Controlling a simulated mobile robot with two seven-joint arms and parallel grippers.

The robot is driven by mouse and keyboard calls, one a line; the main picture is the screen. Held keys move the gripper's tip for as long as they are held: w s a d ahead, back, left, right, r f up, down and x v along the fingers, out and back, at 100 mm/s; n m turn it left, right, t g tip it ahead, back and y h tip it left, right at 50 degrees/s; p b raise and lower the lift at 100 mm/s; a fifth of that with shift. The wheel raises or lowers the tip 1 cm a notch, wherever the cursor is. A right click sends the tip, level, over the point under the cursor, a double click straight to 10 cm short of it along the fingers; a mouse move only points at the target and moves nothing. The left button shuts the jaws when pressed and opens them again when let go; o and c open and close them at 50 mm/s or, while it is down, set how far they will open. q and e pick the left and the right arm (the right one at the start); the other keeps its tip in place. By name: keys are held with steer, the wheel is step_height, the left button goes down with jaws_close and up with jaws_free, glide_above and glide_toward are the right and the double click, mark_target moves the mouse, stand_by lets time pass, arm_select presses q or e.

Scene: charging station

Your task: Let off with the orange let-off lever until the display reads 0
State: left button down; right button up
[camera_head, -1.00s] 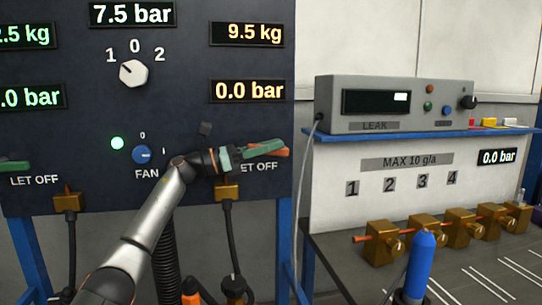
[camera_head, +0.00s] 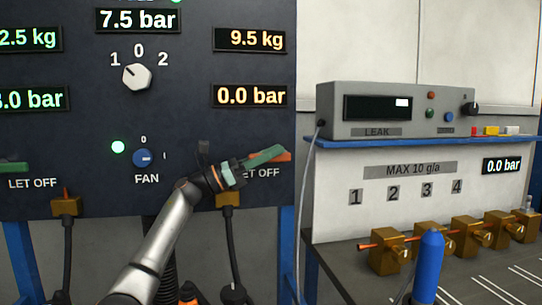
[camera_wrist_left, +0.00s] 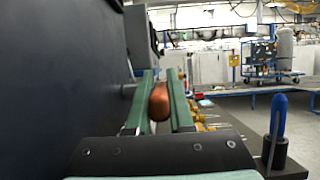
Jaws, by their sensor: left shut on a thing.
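My left gripper (camera_head: 267,155) has green fingers and is at the right-hand LET OFF label on the dark panel (camera_head: 190,120). It is shut on the orange let-off lever (camera_head: 285,157), whose end shows just past the fingers. In the left wrist view the orange lever (camera_wrist_left: 159,101) lies between the two green fingers (camera_wrist_left: 162,105). The display (camera_head: 250,96) above this lever reads 0.0 bar. The lever's base is hidden behind the gripper. My right gripper is not in view.
A green lever (camera_head: 14,167) is at the left LET OFF label. A blue fan knob (camera_head: 143,158) is close to my left arm. Brass valves (camera_head: 390,253) and a blue upright cylinder (camera_head: 430,262) stand on the right bench. A leak tester (camera_head: 395,108) sits on the blue shelf.

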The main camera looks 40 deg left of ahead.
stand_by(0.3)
arm_select(q)
steer(key=c, duration=0.8)
jaws_free()
